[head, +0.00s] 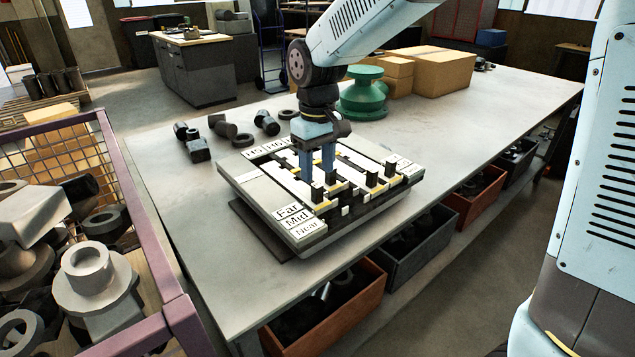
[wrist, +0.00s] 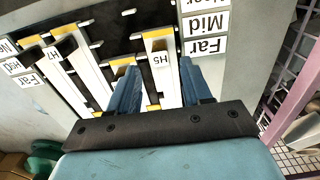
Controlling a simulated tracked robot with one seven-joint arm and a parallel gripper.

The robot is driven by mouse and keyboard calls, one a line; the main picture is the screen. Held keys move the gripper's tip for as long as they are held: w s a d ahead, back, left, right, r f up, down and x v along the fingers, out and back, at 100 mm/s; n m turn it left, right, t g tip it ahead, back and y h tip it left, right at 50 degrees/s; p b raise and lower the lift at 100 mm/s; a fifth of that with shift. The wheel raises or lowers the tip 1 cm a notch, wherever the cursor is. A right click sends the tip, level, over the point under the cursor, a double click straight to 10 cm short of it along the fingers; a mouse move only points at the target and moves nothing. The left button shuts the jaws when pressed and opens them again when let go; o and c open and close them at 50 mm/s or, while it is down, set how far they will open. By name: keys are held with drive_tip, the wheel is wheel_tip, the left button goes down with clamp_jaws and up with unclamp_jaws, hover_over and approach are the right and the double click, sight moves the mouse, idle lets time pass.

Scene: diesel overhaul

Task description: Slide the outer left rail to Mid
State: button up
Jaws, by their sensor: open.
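The slotted board (head: 243,186) lies on the workbench and carries several white rails with yellow bands. The white rail marked H5 (wrist: 160,82), seen in the wrist view, is nearest the label strip (wrist: 206,24) reading Near, Mid, Far and appears to be the outer left one. Its upper yellow band is about level with the Far and Mid labels. My gripper (head: 317,168) is open and points down over the board. In the wrist view its fingers (wrist: 158,68) stand apart, either side of the H5 rail. I cannot tell whether they touch it.
Black upright blocks (head: 371,178) stand at the board's front right. Dark metal parts (head: 222,127) and a green flanged part (head: 363,97) lie behind on the bench (head: 460,100). A purple-framed crate (head: 120,155) stands at the left. Bins (head: 330,315) sit under the front edge.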

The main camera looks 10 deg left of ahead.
wheel_tip(320, 180, up, 7)
drive_tip(key=shift+r, duration=0.15)
drive_tip(key=shift+d, duration=0.1)
idle(0.3)
drive_tip(key=s+d+r+m+t, duration=0.1)
drive_tip(key=s+d+m, duration=0.3)
drive_tip(key=d, duration=1)
drive_tip(key=s+d+r+m+t, duration=0.1)
drive_tip(key=s+d+m+t, duration=0.3)
drive_tip(key=s+d, duration=0.7)
drive_tip(key=d+m, duration=0.1)
drive_tip(key=d, duration=0.3)
drive_tip(key=shift+s+d+r+t, duration=0.2)
drive_tip(key=shift+d+r+t, duration=0.05)
drive_tip(key=shift+d+t, duration=0.05)
